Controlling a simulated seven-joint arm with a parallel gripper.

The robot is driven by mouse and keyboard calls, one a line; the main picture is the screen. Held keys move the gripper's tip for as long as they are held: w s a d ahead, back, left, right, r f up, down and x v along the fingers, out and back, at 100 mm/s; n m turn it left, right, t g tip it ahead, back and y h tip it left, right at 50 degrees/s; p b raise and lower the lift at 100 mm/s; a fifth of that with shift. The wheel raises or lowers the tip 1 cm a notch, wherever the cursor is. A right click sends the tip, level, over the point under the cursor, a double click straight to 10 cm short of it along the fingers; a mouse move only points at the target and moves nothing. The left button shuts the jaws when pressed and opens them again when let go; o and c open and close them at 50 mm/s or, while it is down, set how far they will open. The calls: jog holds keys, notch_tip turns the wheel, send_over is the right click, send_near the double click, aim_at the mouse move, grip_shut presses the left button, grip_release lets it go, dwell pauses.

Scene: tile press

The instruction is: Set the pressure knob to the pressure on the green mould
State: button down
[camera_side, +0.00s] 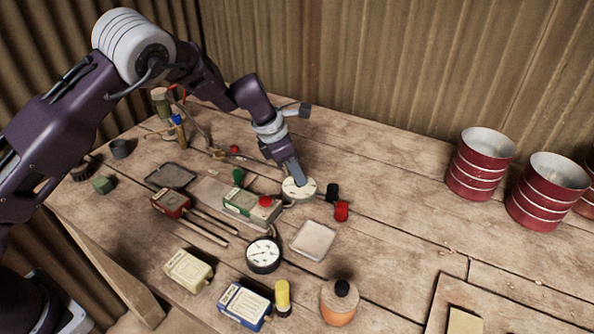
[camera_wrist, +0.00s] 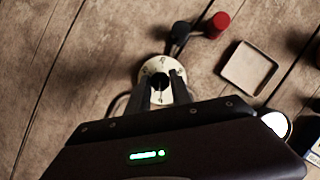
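The pressure knob is a round cream dial (camera_side: 299,189) with marks on its rim and a dark centre. In the wrist view the dial (camera_wrist: 147,70) lies between my fingertips. My gripper (camera_side: 297,181) points down at it; in the wrist view the fingers (camera_wrist: 161,84) stand apart on either side of the dark centre. I cannot tell whether they grip it. A green mould (camera_side: 238,204) with a pale label lies left of the dial, by a red button (camera_side: 265,201). Its label is too small to read.
A round white gauge (camera_side: 263,253) stands in front. Red (camera_side: 170,202), cream (camera_side: 187,269) and blue (camera_side: 244,305) moulds lie around. Black and red pegs (camera_side: 341,211) and a square tray (camera_side: 312,240) are close to the dial. Red tins (camera_side: 481,164) stand far right.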

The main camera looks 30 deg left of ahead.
dwell(0.3)
jog(key=m+g, duration=0.1)
jog(key=m, duration=0.2)
jog(key=m+h, duration=0.1)
jog(key=m, duration=0.1)
jog(key=shift+w+a+m+g, duration=0.15)
jog(key=shift+w+m+g, duration=0.05)
jog(key=shift+m+g, duration=0.2)
jog(key=m+g, duration=0.1)
jog(key=m, duration=0.2)
jog(key=shift+m+g, duration=0.3)
jog(key=shift+w+m+g, duration=0.1)
jog(key=shift+m+g, duration=0.4)
jog(key=shift+m, duration=1.2)
jog(key=c, duration=1.1)
grip_release()
jog(key=shift+c, duration=0.2)
jog(key=shift+r, duration=0.1)
